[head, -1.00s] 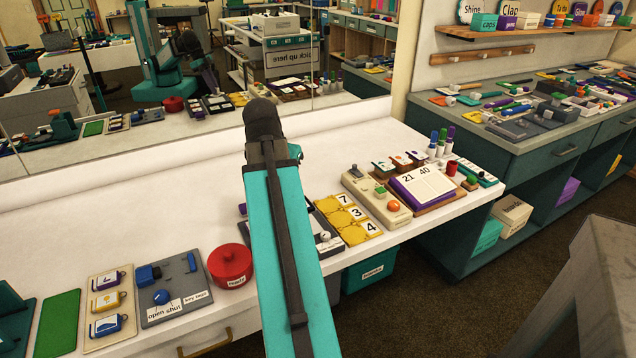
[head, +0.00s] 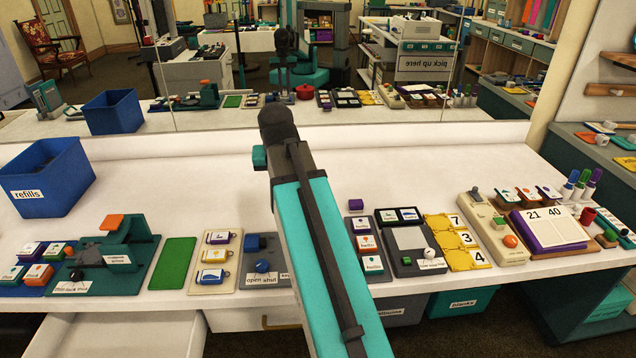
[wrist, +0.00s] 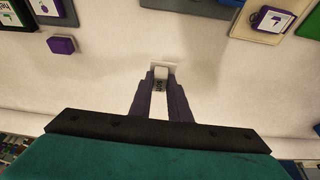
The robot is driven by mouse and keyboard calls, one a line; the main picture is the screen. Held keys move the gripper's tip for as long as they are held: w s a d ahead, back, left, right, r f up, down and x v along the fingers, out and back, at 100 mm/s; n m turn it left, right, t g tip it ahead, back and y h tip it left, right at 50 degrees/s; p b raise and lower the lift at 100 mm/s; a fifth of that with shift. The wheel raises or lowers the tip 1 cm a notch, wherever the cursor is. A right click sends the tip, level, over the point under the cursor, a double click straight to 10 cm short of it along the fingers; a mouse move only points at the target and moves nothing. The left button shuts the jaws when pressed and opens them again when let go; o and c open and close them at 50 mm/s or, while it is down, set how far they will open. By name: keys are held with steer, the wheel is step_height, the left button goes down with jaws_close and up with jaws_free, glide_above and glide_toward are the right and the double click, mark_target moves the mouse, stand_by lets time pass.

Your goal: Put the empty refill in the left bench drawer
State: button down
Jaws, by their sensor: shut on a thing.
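In the wrist view my gripper (wrist: 160,88) is shut on a small pale piece (wrist: 160,74) with dark lettering, which I take to be the empty refill. The lettering is too small to read. The piece is over the white bench top, and I cannot tell how high. In the head view my teal arm hides the gripper and the piece. A drawer front (head: 235,320) with a brass handle shows under the bench's front edge, partly behind my arm. I cannot tell whether it is open.
A blue bin (head: 50,180) labelled "refills" stands at the bench's left. A yellow number board (head: 455,240) sits right. The bench's back strip is clear before a mirror.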

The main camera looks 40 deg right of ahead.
steer(key=w+a+n+y, duration=0.1)
steer(key=w+a+n, duration=0.2)
steer(key=a, duration=0.8)
steer(key=w+a+n+t+y, duration=0.1)
steer(key=w+a+n, duration=0.2)
steer(key=a, duration=0.9)
steer(key=shift+w+a+f+n, duration=0.2)
steer(key=shift+w+n, duration=0.2)
steer(key=shift+w, duration=0.15)
steer(key=shift+s, duration=0.15)
